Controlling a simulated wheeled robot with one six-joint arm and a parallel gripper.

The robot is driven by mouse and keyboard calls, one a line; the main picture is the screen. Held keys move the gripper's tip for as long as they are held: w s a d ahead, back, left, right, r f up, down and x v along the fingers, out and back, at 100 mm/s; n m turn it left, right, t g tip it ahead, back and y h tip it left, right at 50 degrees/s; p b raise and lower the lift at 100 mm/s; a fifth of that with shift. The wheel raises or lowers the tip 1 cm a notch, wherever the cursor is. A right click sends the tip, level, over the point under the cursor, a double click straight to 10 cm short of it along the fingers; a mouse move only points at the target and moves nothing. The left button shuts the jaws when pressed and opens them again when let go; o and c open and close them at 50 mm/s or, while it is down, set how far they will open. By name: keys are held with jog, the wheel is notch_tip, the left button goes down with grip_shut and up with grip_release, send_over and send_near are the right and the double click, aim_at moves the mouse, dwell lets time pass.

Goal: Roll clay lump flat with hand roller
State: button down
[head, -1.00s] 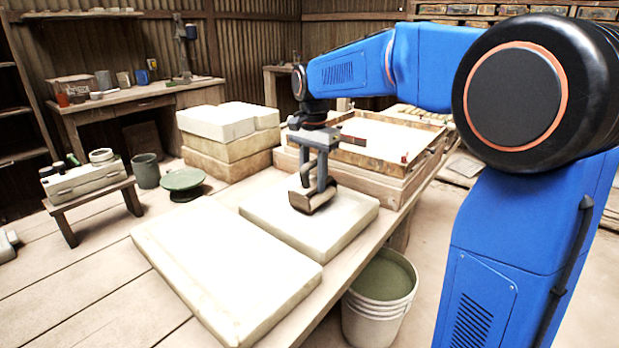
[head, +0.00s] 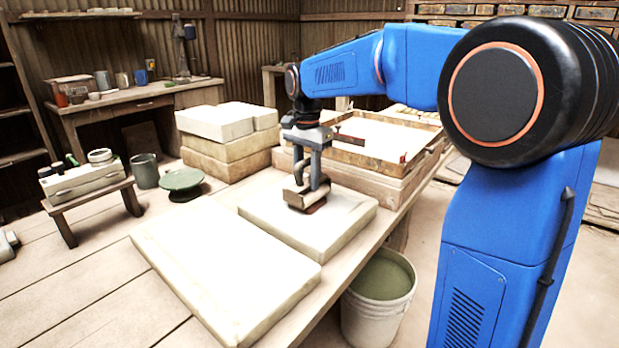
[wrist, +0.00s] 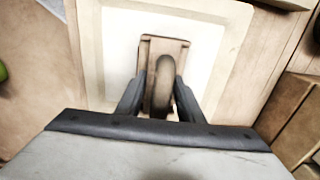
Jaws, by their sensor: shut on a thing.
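My gripper (head: 306,180) is shut on the hand roller (head: 305,201), with its fingers pointing down over the pale square slab (head: 345,225). In the wrist view my two dark fingers (wrist: 160,98) close from both sides on the roller's rounded brown handle (wrist: 163,80). The roller's wooden frame (wrist: 150,46) shows beyond it. The roller is at or just above the slab; I cannot tell whether it touches. I cannot make out a separate clay lump; the roller and gripper hide part of the slab's top.
A larger pale slab (head: 215,255) lies at the front left of the table. A wooden-framed tray (head: 375,140) stands just behind the square slab, with stacked pale blocks (head: 230,130) to its left. A bucket (head: 378,300) stands beside the table's right edge.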

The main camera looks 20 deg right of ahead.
jog(key=shift+w+a+f, duration=0.25)
jog(key=shift+w+a, duration=0.35)
jog(key=shift+w, duration=0.25)
jog(key=shift+s+d+r, duration=0.15)
jog(key=shift+s+d, duration=0.5)
jog(key=shift+s, duration=0.3)
jog(key=shift+s+d+r, duration=0.15)
jog(key=shift+s+d, duration=0.5)
jog(key=shift+s, duration=0.3)
jog(key=shift+w+a+f, duration=0.3)
jog(key=shift+w+a, duration=0.4)
jog(key=shift+w, duration=0.25)
jog(key=shift+w+a, duration=0.35)
jog(key=shift+w, duration=0.2)
jog(key=shift+w+a, duration=0.3)
jog(key=shift+w, duration=0.2)
jog(key=shift+r, duration=0.1)
notch_tip(320, 180, up, 7)
